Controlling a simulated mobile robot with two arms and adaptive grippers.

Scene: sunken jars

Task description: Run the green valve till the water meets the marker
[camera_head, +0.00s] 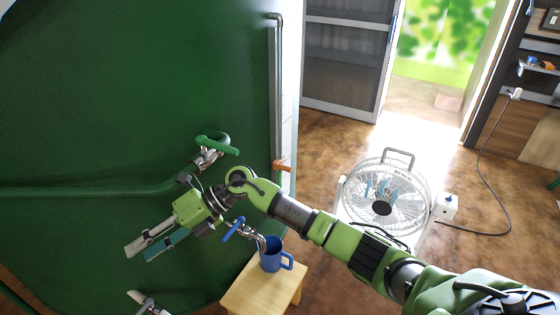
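The green valve (217,144) has a green handle on a metal body and sits on the side of a large green tank (110,90). An upright gauge tube (274,90) runs beside the tank, with an orange marker (282,166) near its lower part. I cannot make out a water level in the tube. My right gripper (140,252) is below and left of the green valve, apart from it, with its fingers spread and nothing between them. A small part of what looks like my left gripper (147,304) shows at the bottom edge; its opening is unclear.
A blue-handled tap (235,229) is above a blue mug (271,256) on a small wooden stool (246,290), close to my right arm. A green pipe (90,190) crosses the tank. A white fan (383,200) stands on the brown floor, and a doorway is behind.

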